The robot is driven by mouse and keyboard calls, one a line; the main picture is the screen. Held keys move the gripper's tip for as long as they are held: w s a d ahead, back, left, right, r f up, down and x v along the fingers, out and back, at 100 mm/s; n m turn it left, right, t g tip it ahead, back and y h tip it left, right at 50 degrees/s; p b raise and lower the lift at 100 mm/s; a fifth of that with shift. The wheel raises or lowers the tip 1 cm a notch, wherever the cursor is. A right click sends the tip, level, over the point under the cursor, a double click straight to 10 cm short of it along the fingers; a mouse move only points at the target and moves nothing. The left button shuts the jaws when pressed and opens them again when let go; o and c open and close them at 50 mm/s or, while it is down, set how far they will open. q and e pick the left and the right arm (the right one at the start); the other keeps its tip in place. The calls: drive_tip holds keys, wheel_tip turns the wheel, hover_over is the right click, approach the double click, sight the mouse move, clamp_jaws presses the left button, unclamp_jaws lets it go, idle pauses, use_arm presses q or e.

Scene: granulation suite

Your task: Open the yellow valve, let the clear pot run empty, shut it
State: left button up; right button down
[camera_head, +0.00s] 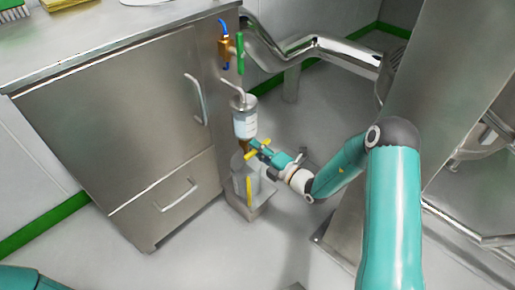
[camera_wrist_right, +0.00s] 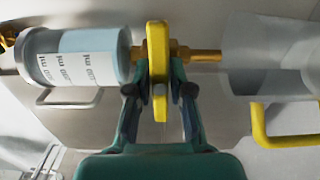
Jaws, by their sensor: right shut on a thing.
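The clear pot (camera_head: 245,122) hangs upright on the side of the steel cabinet, with pale bluish content and printed volume marks; it also shows in the right wrist view (camera_wrist_right: 80,55). Below it, the yellow valve (camera_head: 251,155) has its handle crosswise to the brass outlet pipe. My right gripper (camera_head: 260,149) is shut on this handle, which stands between the two fingers in the right wrist view (camera_wrist_right: 158,75). A clear jug (camera_wrist_right: 265,65) with a yellow handle stands under the outlet. I cannot see any stream into it. My left gripper is out of view.
A green-handled valve (camera_head: 240,54) and a brass fitting with blue handles (camera_head: 224,44) sit above the pot. The steel cabinet (camera_head: 125,110) is to the left. Shiny pipes (camera_head: 330,50) run behind. The jug stands on a small steel stand (camera_head: 252,210).

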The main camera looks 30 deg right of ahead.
drive_tip(key=shift+f, duration=0.1)
drive_tip(key=n+p, duration=0.1)
drive_tip(key=n, duration=0.2)
drive_tip(key=shift+p, duration=0.3)
drive_tip(key=n+p, duration=0.1)
drive_tip(key=n, duration=0.3)
drive_tip(key=shift+p, duration=0.3)
drive_tip(key=n+p, duration=0.1)
drive_tip(key=n, duration=0.4)
drive_tip(key=shift+f+n+p, duration=0.1)
drive_tip(key=shift+n+p, duration=0.25)
drive_tip(key=shift+n, duration=1.85)
drive_tip(key=c, duration=1)
unclamp_jaws()
drive_tip(key=shift+c, duration=0.2)
